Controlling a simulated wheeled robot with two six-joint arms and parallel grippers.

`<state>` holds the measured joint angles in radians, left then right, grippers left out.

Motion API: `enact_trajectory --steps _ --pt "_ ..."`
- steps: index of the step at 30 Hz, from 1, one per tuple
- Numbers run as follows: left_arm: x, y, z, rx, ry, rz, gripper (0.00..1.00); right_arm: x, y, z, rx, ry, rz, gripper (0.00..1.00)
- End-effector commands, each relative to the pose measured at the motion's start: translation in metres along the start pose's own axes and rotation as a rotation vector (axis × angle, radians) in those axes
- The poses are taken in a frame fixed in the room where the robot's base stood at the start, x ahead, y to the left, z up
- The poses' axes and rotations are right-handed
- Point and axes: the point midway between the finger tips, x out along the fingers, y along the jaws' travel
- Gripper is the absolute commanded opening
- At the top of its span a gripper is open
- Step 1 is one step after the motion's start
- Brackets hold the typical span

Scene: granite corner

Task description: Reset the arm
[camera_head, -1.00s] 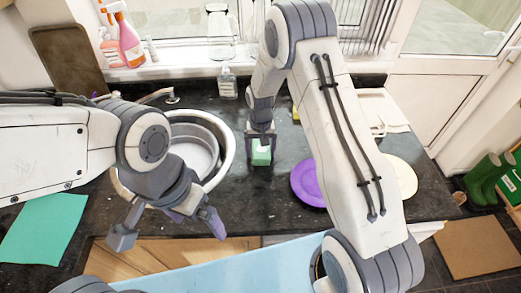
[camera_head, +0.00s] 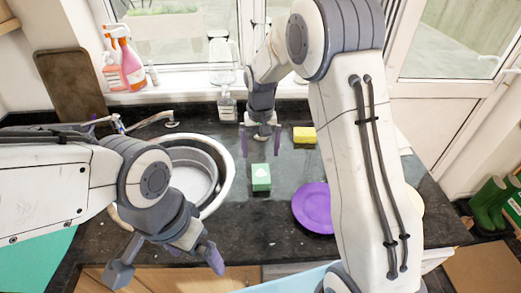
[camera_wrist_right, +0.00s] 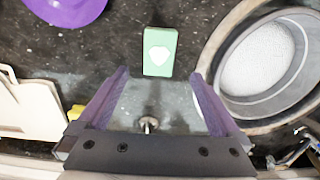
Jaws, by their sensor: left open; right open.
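My right arm reaches over the counter from the right. My right gripper (camera_head: 261,142) is open and empty, above the counter behind a small green block (camera_head: 261,179). The block has a pale mark on top and stands on the dark counter right of the sink. In the right wrist view the block (camera_wrist_right: 160,51) lies just beyond and between the open fingertips (camera_wrist_right: 162,80), apart from them. My left gripper (camera_head: 172,270) is open and empty, in front of the sink near the counter's front edge.
A round sink (camera_head: 228,181) is on the left. A purple plate (camera_head: 313,207) and a yellow sponge (camera_head: 304,135) lie to the right. A soap bottle (camera_head: 227,106) and spray bottles (camera_head: 127,62) stand at the back. A dark board (camera_head: 70,85) leans at the left.

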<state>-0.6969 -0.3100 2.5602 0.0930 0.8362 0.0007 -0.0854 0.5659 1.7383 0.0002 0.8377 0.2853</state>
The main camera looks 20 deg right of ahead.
Motion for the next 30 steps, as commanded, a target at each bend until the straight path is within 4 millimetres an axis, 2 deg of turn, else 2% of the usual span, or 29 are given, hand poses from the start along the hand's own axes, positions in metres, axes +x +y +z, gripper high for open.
enact_trajectory --steps 6,17,23,30 --pt "0.002 0.0 0.0 0.0 0.0 0.0 1.0 -0.009 0.0 0.0 0.0 0.0 0.0 1.0" --pt "-0.001 0.0 0.0 0.0 0.0 0.0 1.0 -0.002 0.0 0.0 0.0 -0.002 0.001 1.0" --pt "-0.009 0.001 -0.001 0.0 0.0 0.0 1.0 0.026 0.0 0.001 0.0 -0.007 0.002 1.0" --pt "-0.023 0.002 -0.001 -0.001 0.0 0.0 1.0 0.074 0.001 0.002 0.0 -0.007 0.002 1.0"
